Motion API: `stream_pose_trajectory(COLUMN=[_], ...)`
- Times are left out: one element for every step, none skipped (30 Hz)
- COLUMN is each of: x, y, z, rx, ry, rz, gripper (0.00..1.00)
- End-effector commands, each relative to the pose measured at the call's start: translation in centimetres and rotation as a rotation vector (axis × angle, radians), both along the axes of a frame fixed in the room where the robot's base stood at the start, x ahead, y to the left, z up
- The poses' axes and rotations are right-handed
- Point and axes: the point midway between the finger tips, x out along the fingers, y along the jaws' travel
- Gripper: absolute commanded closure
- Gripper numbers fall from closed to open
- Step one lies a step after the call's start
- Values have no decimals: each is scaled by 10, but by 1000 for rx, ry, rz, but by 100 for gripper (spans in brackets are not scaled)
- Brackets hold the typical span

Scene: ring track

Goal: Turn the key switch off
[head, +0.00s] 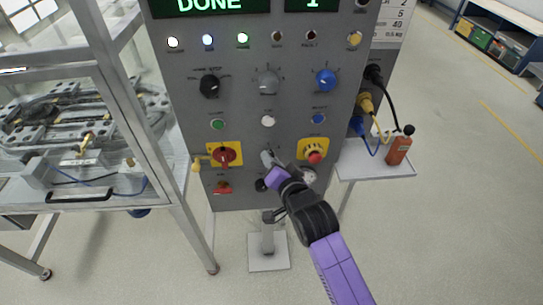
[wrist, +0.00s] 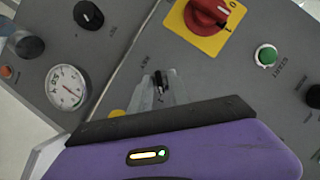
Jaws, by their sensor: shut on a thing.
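The key switch (wrist: 158,80) shows in the wrist view as a small dark key on the grey panel. It sits between the two pale fingers of my gripper (wrist: 162,92), which are shut on it. The fingers hide part of it, and I cannot read which mark it points to. In the head view my gripper (head: 267,158) reaches the panel's lower middle, between the red rotary switch and the red mushroom button. There the gripper covers the key switch.
The control panel (head: 270,120) carries a red rotary switch on a yellow plate (head: 224,155), a red mushroom button (head: 314,154), a gauge (head: 308,176) and several knobs close by. A glazed machine frame (head: 118,95) stands left. A side shelf (head: 362,163) holds a red device (head: 398,150).

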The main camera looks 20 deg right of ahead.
Motion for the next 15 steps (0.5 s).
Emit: stream_pose_trajectory(x=[0,0,0,0,0,0,0,0,1,1,1,1,1,1,1], y=[0,1,1,1,1,1,1,2,2,2,2,2,2,2,2], z=[4,4,3,3,3,3,3,3,2,2,2,2,2,1,1], rx=[-43,-71,-107,-134,-162,-199,-225,-252,-287,-315,-341,-375,-401,-425,-457], ry=[15,23,35,44,52,65,73,81,93,100,110,120,129,138,147], rz=[0,1,1,1,0,0,0,1,0,0,1,0,-1,0,0], gripper=[100,100,100,100,100,100,100,100,100,100,100,100,100,100,100])
